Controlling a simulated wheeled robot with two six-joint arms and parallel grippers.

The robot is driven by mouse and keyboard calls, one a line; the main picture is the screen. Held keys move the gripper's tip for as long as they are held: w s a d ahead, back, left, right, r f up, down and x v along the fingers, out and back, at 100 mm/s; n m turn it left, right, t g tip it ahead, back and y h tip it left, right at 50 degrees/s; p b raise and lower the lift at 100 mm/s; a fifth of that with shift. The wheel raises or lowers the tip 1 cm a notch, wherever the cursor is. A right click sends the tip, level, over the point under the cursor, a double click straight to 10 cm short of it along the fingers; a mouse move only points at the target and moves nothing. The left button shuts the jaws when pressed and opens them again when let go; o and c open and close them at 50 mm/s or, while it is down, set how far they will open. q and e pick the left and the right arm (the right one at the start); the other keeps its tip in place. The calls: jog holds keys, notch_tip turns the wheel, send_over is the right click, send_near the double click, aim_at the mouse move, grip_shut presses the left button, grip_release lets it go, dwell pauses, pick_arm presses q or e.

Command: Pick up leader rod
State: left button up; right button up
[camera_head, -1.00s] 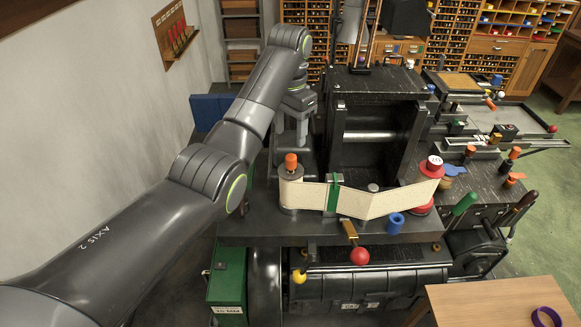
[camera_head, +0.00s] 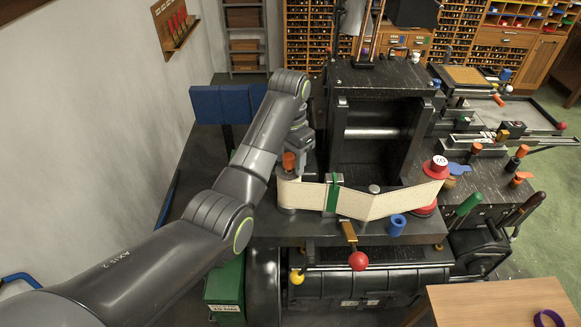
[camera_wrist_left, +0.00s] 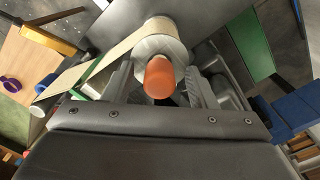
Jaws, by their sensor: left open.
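An orange-capped rod (camera_head: 289,161), which I take to be the leader rod, stands upright at the left paper spool on the black machine. A cream paper ribbon (camera_head: 307,195) runs from this spool to the right. My left gripper (camera_head: 299,158) is open, close behind and beside the orange cap in the head view. In the left wrist view the cap (camera_wrist_left: 159,77) appears between the two fingers (camera_wrist_left: 158,88), with a gap on each side. The rod below the cap is hidden. My right gripper is not in view.
A red-capped spool (camera_head: 435,167) stands at the ribbon's right end. A green strip (camera_head: 333,192) crosses the ribbon. A blue ring (camera_head: 397,224) and a red ball knob (camera_head: 358,261) are near the machine's front. Blue boxes (camera_head: 225,104) stand behind my arm.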

pick_arm(q)
jog(key=shift+s+a+r, duration=0.1)
jog(key=shift+s+r, duration=0.05)
jog(key=shift+s, duration=0.05)
jog(key=shift+c, duration=1.2)
jog(key=c, duration=0.8)
jog(key=shift+w, duration=0.1)
jog(key=shift+c, duration=0.2)
